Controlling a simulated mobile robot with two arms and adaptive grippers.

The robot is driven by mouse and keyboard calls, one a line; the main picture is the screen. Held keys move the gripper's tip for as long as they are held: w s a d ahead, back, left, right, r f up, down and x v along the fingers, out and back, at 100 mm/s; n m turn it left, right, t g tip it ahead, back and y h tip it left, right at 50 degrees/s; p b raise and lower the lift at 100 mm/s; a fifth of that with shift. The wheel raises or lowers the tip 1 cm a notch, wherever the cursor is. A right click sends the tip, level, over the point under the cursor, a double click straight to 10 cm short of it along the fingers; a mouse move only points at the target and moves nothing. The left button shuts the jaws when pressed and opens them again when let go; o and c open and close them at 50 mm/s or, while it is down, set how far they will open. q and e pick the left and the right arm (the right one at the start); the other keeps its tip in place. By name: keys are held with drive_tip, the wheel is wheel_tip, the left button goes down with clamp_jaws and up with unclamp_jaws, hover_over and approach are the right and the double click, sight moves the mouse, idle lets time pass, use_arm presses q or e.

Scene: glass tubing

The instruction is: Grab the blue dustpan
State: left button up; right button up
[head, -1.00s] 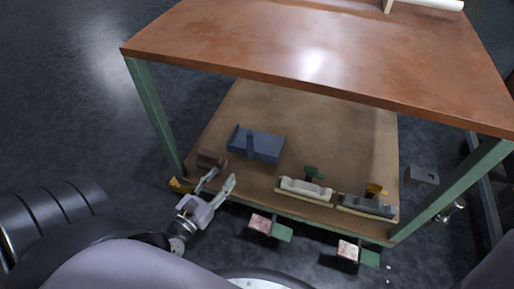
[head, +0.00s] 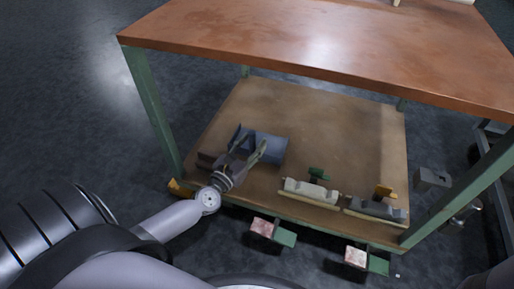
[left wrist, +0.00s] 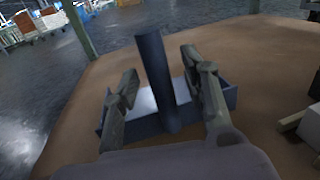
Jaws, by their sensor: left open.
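The blue dustpan (head: 270,147) lies on the lower shelf (head: 330,140) of the workbench, toward its left side. My left gripper (head: 249,147) is open and reaches over the shelf's front edge, with its fingers at the dustpan's near side. In the left wrist view the dustpan's handle (left wrist: 155,85) stands up between the two open fingers of my left gripper (left wrist: 160,75), apart from both in the picture. The dustpan's pan (left wrist: 228,94) shows behind the fingers. My right gripper is not in view.
The brown bench top (head: 310,40) overhangs the shelf, with a green leg (head: 151,110) left of my arm. A beige-topped tool (head: 310,189) and a grey one (head: 377,208) lie right on the shelf. A dark brown block (head: 208,159) lies left of the gripper.

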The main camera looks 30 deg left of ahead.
use_arm(q)
drive_tip(key=shift+w, duration=0.35)
drive_tip(key=shift+c, duration=0.2)
clamp_jaws()
idle(0.5)
